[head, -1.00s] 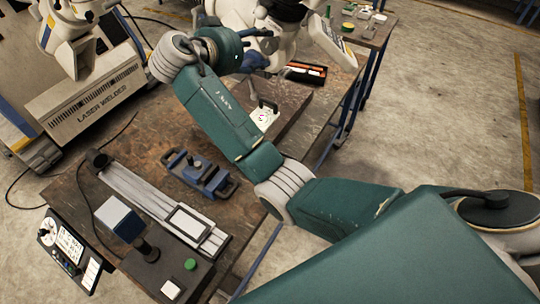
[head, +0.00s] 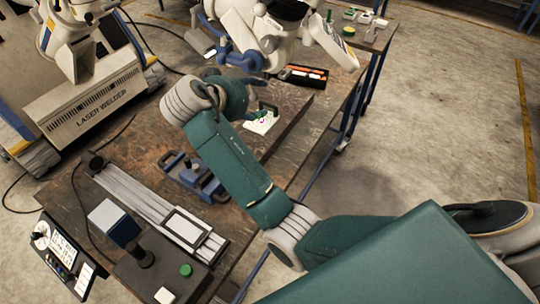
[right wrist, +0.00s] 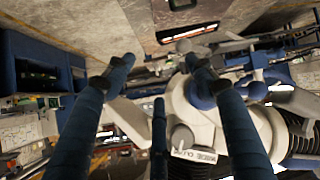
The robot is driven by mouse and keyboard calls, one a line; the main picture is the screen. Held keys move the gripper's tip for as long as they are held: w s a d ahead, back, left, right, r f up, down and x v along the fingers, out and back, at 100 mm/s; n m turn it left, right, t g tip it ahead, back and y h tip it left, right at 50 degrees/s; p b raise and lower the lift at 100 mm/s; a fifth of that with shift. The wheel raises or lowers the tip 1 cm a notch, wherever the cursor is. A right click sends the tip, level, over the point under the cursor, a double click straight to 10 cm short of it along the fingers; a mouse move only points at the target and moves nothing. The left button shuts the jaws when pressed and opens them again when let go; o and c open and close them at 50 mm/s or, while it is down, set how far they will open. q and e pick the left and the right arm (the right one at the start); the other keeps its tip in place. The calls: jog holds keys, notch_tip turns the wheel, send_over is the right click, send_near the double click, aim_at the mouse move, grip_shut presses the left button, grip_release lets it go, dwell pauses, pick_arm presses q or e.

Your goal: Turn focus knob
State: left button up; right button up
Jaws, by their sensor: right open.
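The white microscope head (head: 262,28) hangs over the far end of the workbench, with blue knob-like parts (head: 240,58) on its lower left side. I cannot tell for certain which of these is the focus knob. My right gripper (head: 262,86) is just below and nearer than the microscope, apart from it in the head view, partly hidden behind my own wrist. In the right wrist view the gripper (right wrist: 158,78) shows its dark blue fingers spread, with nothing between them. The white round microscope body (right wrist: 200,110) lies beyond the right finger. My left gripper is out of view.
A small white circuit board (head: 262,122) in a fixture sits close to my right gripper. A blue clamp fixture (head: 195,178) and a grey rail (head: 150,205) lie on the workbench (head: 100,185). A dark tray with orange items (head: 304,75) is at the far edge.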

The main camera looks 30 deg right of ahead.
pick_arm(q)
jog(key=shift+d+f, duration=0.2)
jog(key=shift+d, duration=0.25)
pick_arm(e)
jog(key=s+f+n+y, duration=0.1)
jog(key=s+f, duration=0.3)
jog(key=f, duration=0.4)
jog(key=s+f+n+y, duration=0.2)
jog(key=s+f, duration=0.1)
jog(key=f, duration=0.5)
jog(key=shift+s+d+n+g, duration=0.35)
jog(key=shift+n+g, duration=0.05)
